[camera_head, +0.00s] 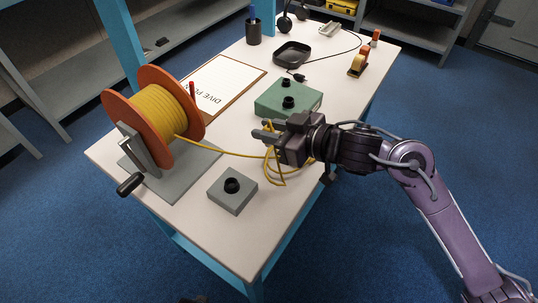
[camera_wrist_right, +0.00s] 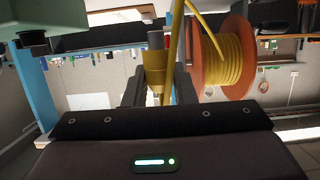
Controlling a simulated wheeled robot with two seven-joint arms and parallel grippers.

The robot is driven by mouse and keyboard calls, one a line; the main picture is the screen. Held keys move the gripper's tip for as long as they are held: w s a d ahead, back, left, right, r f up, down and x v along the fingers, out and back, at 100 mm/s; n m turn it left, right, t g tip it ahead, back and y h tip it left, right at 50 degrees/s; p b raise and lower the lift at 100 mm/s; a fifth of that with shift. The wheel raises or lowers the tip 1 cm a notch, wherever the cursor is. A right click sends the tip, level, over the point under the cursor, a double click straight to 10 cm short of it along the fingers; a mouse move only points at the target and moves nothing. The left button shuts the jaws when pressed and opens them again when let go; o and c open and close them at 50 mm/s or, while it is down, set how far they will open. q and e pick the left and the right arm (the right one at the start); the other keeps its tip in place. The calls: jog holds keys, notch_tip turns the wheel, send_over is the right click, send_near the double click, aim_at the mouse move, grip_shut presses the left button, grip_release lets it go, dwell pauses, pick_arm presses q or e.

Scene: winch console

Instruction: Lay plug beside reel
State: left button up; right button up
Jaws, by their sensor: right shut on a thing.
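The reel (camera_head: 160,110) has orange flanges and yellow cable wound on it, and stands on a grey base plate with a crank at the table's left. It also shows in the wrist view (camera_wrist_right: 232,58). My right gripper (camera_head: 264,131) is right of the reel, over the table in front of the green box. It is shut on the yellow plug (camera_wrist_right: 156,78), whose grey tip points up in the wrist view. The plug is mostly hidden by the fingers in the head view. Yellow cable (camera_head: 228,153) runs from the reel to loops below the gripper. My left gripper is not in view.
A grey box (camera_head: 232,197) with a black socket sits near the front. A green box (camera_head: 288,100) with black knobs stands behind the gripper. Tabletop between reel and grey box is partly bare.

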notch_tip(320, 180, down, 3)
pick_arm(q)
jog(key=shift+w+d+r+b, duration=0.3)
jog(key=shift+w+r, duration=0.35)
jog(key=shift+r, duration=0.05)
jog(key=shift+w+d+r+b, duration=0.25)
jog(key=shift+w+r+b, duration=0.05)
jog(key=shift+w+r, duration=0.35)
pick_arm(e)
jog(key=shift+f, duration=1.85)
jog(key=shift+f, duration=0.15)
jog(key=o, duration=1)
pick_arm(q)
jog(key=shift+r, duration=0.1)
